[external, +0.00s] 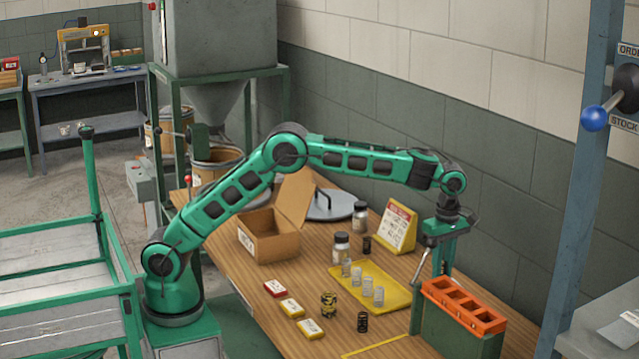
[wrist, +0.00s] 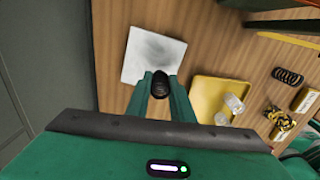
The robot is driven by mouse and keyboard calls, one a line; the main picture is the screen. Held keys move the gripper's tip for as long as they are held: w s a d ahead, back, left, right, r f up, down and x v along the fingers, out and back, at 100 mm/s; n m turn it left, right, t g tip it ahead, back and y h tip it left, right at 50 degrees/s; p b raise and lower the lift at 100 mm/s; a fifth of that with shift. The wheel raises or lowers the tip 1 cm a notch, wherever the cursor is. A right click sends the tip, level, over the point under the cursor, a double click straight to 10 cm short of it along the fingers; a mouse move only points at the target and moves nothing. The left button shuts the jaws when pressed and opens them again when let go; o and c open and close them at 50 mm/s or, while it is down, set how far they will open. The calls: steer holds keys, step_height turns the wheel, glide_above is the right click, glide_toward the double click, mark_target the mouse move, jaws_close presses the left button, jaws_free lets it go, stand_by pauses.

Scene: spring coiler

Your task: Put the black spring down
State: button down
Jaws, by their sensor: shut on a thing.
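My gripper (external: 432,272) is at the right end of the bench, reaching down behind the orange rack. In the wrist view its two green fingers (wrist: 161,82) are shut on a dark round thing, the black spring (wrist: 160,88) seen nearly end-on. The external view does not show it clearly. A pale square plate (wrist: 154,52) lies on the wood beyond the fingertips; I cannot tell the height above it. Another black coil spring (external: 362,322) stands near the bench's front; it also shows in the wrist view (wrist: 287,77).
A yellow tray (external: 394,301) holds several silver coils, left of the gripper. The orange rack (external: 463,303) sits close in front of the gripper. A yellow sign (external: 397,229), jars (external: 341,248) and an open cardboard box (external: 270,240) stand farther back.

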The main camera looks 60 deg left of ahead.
steer(key=shift+f, duration=1.85)
steer(key=c, duration=1.5)
jaws_free()
steer(key=shift+f, duration=0.1)
steer(key=shift+c, duration=0.2)
